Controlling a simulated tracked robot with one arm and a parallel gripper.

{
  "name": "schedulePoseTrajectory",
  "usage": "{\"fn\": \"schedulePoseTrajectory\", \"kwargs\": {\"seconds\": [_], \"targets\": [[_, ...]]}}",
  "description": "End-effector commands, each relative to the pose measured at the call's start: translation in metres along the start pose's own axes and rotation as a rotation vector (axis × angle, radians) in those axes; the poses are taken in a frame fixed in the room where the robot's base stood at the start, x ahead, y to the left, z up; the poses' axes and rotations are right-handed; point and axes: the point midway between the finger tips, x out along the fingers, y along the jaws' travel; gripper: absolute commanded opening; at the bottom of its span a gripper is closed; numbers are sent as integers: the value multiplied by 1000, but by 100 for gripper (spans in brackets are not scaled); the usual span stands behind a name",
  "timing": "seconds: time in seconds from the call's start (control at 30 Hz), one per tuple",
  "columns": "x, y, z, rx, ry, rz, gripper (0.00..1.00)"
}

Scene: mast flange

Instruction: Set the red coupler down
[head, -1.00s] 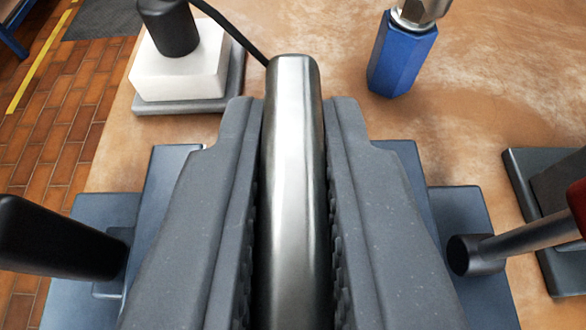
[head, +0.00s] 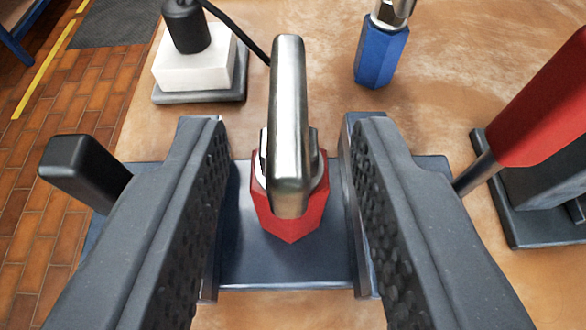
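The red coupler (head: 291,222) is a red hexagonal body with a silver metal handle (head: 289,120) rising from it toward the camera. My gripper (head: 288,135) is open, with one textured finger on each side of the handle. Clear gaps show between both fingers and the handle. The coupler's underside is hidden.
A blue hexagonal coupler (head: 381,57) stands behind on the brown tabletop (head: 300,20). A white block (head: 194,66) with a black knob and cable is at the back left. A red-handled tool (head: 535,105) and dark stand (head: 540,200) are at the right. A black lever (head: 85,168) is at the left.

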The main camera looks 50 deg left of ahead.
Motion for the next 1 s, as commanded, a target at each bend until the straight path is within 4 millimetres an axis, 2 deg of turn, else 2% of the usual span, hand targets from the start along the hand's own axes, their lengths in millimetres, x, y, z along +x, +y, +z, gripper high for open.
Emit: {"fn": "schedulePoseTrajectory", "kwargs": {"seconds": [0.2,0.4,0.6,0.83,0.93,1.0], "targets": [[-37,1,-2,1,2,2,34],[-59,1,-1,1,1,2,34],[-69,0,-1,0,1,1,34],[-69,0,0,-1,1,1,34],[-74,12,-8,-4,3,30,34],[-85,34,-21,-6,5,88,34]]}}
